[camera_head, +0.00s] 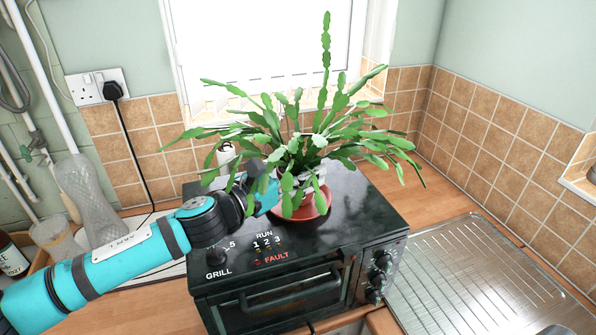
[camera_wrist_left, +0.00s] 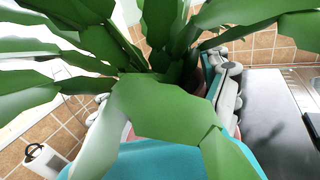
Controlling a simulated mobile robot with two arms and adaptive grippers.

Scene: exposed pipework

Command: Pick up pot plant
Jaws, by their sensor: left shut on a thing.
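The pot plant (camera_head: 305,140) is a leafy green cactus-like plant in a pot with a red-brown saucer (camera_head: 306,208). It stands upright on the black top of a small grill oven (camera_head: 295,240). My left gripper (camera_head: 268,190) reaches in from the left at pot height, its fingers largely hidden by leaves. In the left wrist view the plant's leaves (camera_wrist_left: 160,110) fill the middle, and a grey finger (camera_wrist_left: 228,95) shows at the right of the pot. The gripper is shut on the pot plant. My right gripper is not in view.
A ribbed metal drainer (camera_head: 480,275) lies right of the oven. A clear bottle (camera_head: 88,200) and a jar (camera_head: 55,240) stand at the left. A black plug and cable (camera_head: 113,92) hang on the wall. The window is behind the plant.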

